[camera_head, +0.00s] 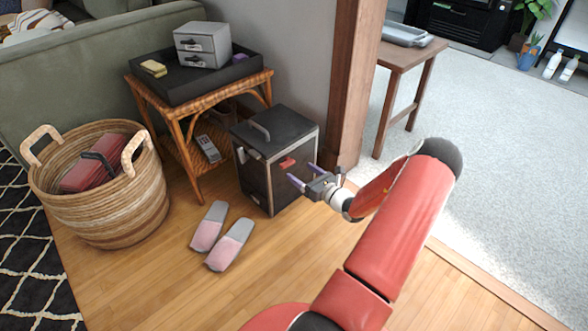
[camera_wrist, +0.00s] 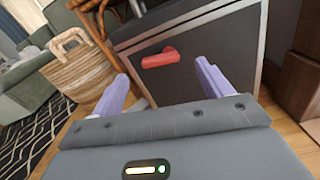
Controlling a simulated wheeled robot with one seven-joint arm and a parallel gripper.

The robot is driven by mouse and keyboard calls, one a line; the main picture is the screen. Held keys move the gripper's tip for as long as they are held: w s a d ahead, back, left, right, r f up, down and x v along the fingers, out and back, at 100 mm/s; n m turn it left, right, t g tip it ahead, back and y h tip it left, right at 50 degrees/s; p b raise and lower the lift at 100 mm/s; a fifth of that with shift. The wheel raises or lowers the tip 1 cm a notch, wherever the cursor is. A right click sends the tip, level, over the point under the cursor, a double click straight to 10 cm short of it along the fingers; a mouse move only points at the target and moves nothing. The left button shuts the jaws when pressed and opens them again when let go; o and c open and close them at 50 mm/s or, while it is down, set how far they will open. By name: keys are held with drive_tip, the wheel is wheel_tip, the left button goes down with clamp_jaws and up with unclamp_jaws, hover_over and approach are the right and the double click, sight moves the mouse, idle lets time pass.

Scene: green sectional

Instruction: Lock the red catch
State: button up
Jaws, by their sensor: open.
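The red catch (camera_head: 287,162) is a small red lever on the front of a dark box (camera_head: 262,186) with a grey frame, which stands on the floor. In the wrist view the red catch (camera_wrist: 160,58) lies nearly level, its thicker end to the right, on the box's dark front panel (camera_wrist: 200,85). My gripper (camera_head: 306,175) is open and empty, just in front and to the right of the catch in the head view. In the wrist view its two purple fingers (camera_wrist: 165,84) spread on either side below the catch, apart from it.
A wicker side table (camera_head: 178,106) with a black tray stands left of the box. A woven basket (camera_head: 105,205) and pink-grey slippers (camera_head: 229,244) are on the floor to the left. A wooden post (camera_head: 350,90) rises close behind the box at right.

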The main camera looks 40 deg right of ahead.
sight(290, 164)
drive_tip(key=w, duration=0.5)
drive_tip(key=shift+a+b, duration=0.25)
drive_tip(key=shift+b, duration=0.05)
drive_tip(key=c, duration=1)
